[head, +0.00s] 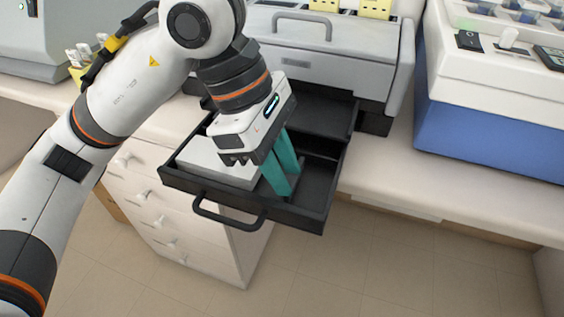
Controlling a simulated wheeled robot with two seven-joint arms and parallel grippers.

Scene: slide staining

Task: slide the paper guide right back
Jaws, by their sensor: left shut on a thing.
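My left gripper (289,181) reaches down into an open black tray (184,181) that is pulled out under a grey machine. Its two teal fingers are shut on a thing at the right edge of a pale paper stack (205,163). That thing is at the paper guide's place, but the fingers and the wrist hide it almost wholly, so its shape cannot be told. The stack lies flat in the left part of the tray. The tray floor to the right of the fingers is bare. My right gripper is not in view.
The tray's front handle (228,217) sticks out over the counter edge. The grey machine (335,60) stands behind the tray. A blue and white device (480,130) stands at the right. A white drawer cabinet (190,225) is below. The counter between tray and device is clear.

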